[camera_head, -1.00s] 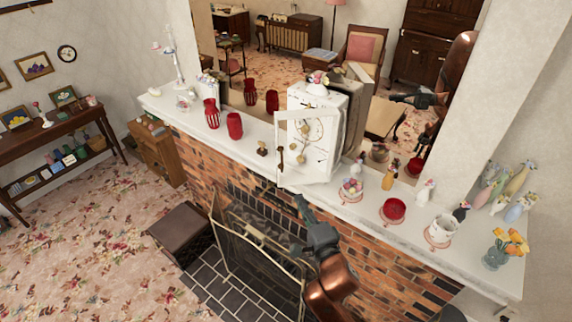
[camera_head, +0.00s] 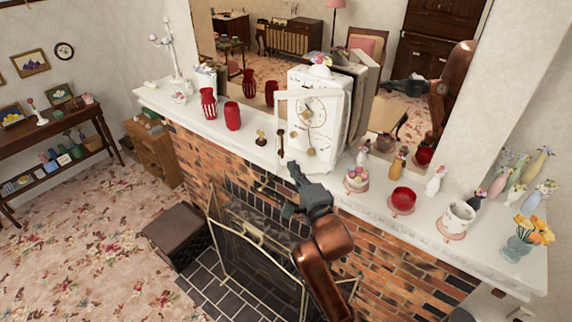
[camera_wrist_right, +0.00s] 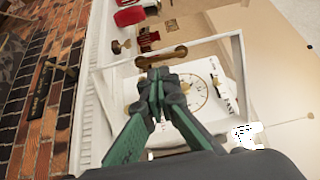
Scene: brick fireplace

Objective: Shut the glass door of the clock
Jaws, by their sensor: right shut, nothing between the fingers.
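The white clock (camera_head: 320,74) stands on the mantel, in front of the mirror. Its glass door, with a white frame (camera_head: 279,112), stands open toward the front, and the dial shows through or behind it. A brown, bone-shaped handle (camera_head: 281,146) is on the door's left side. My right gripper (camera_head: 294,168) is shut and empty, low at the door's front near its lower edge. In the wrist view, the shut fingertips (camera_wrist_right: 157,76) lie just below the handle (camera_wrist_right: 162,57) and overlap the door opening; contact is unclear. My left gripper is not in view.
Red vases (camera_head: 232,116) and a small brown ornament (camera_head: 261,138) stand left of the clock. An egg bowl (camera_head: 357,180), a red bowl (camera_head: 402,200) and figurines stand to its right. A fireplace screen (camera_head: 240,238) stands below.

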